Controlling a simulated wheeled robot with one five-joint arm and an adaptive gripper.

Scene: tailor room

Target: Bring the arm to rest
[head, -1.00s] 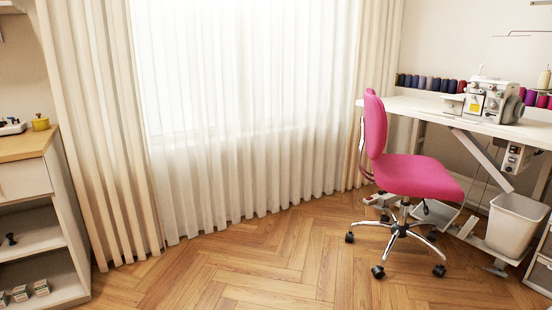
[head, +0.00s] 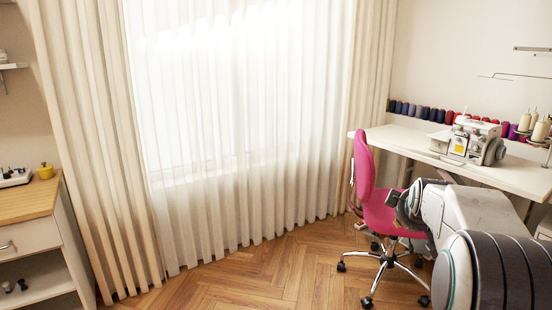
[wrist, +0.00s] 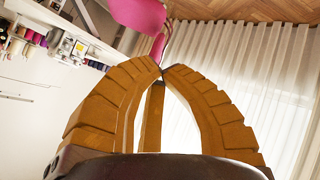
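My gripper (wrist: 163,70) shows in the wrist view with its ribbed yellow-brown fingers curving together. The tips meet, and nothing is seen held between them. In the head view my arm (head: 465,220), white and dark grey, reaches in from the lower right corner. It covers part of the pink chair and the table's lower side. The gripper itself cannot be made out in the head view.
A pink swivel chair (head: 366,185) stands by a white table (head: 400,140) with a sewing machine (head: 469,140) and several thread spools. A wooden-topped cabinet (head: 30,200) is at left. Pale curtains (head: 230,140) hang behind. Floor (head: 250,275) before the curtains is clear.

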